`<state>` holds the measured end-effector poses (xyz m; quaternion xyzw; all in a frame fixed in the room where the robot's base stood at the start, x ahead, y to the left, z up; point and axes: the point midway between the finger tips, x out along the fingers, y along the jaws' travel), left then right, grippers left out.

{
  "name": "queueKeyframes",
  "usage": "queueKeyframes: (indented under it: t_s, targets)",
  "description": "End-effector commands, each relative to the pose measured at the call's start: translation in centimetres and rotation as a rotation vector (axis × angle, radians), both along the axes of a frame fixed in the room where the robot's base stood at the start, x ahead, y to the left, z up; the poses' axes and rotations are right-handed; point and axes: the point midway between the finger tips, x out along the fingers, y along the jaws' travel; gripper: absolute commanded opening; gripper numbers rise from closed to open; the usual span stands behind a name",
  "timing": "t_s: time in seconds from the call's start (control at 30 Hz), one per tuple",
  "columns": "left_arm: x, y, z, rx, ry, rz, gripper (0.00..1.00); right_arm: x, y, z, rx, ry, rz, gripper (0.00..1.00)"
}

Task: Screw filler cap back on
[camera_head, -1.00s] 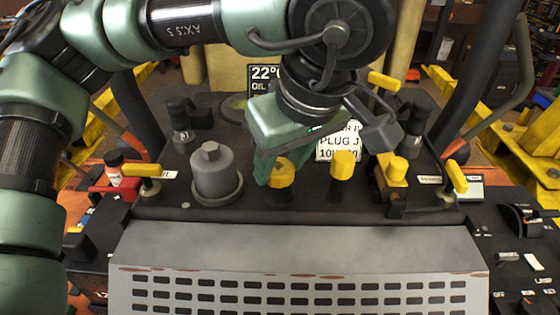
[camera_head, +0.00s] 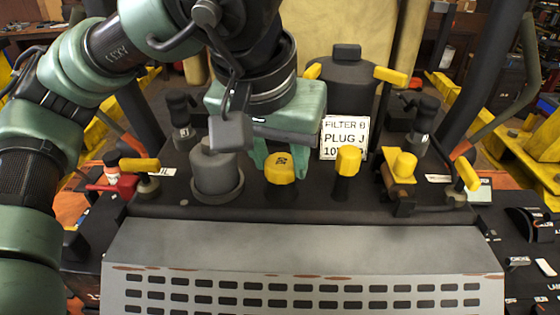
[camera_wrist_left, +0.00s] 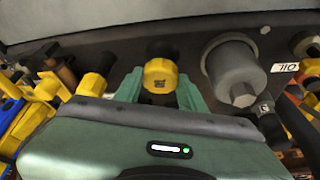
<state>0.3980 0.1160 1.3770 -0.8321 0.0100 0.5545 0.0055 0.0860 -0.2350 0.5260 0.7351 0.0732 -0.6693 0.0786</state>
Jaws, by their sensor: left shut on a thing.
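The yellow filler cap (camera_head: 280,168), with a dark oil-can mark on it, sits upright on its dark neck on the black deck. In the left wrist view the cap (camera_wrist_left: 160,78) lies between the two green fingers. My left gripper (camera_head: 281,156) is shut on the cap, one finger on each side, its body behind and above it. The gripper also shows from above in the left wrist view (camera_wrist_left: 161,92). The thread under the cap is hidden, so I cannot tell how far it is seated. My right gripper is not in view.
A grey capped cylinder (camera_head: 215,172) stands close left of the cap. A second yellow cap (camera_head: 348,160) and a yellow fitting (camera_head: 402,170) stand to the right. A white label plate (camera_head: 344,137) stands behind. The grey slotted cover (camera_head: 300,250) lies in front.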

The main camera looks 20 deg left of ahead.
Motion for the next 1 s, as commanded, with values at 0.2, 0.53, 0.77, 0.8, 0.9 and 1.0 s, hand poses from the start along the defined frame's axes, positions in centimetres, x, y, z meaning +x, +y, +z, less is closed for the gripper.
queueKeyframes:
  t_s: [0.2,0.53,0.77,0.8,0.9,1.0]
  targets:
    - [0.2,0.0,0.2,-0.004,-0.008,-0.113,0.00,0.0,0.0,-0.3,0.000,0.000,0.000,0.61]
    - [0.2,0.1,0.1,-0.006,-0.005,-0.179,0.00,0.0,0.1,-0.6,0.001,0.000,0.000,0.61]
    - [0.3,0.2,0.0,-0.007,-0.006,-0.496,0.00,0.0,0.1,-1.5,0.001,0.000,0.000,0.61]
    - [0.3,0.3,0.0,-0.007,-0.006,-0.545,0.00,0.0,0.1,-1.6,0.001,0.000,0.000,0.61]
    - [0.2,0.2,0.2,-0.003,-0.007,-0.596,0.00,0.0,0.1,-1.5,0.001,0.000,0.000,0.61]
    - [0.2,0.2,0.2,-0.002,-0.007,-0.609,0.00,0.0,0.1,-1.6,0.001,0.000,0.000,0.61]
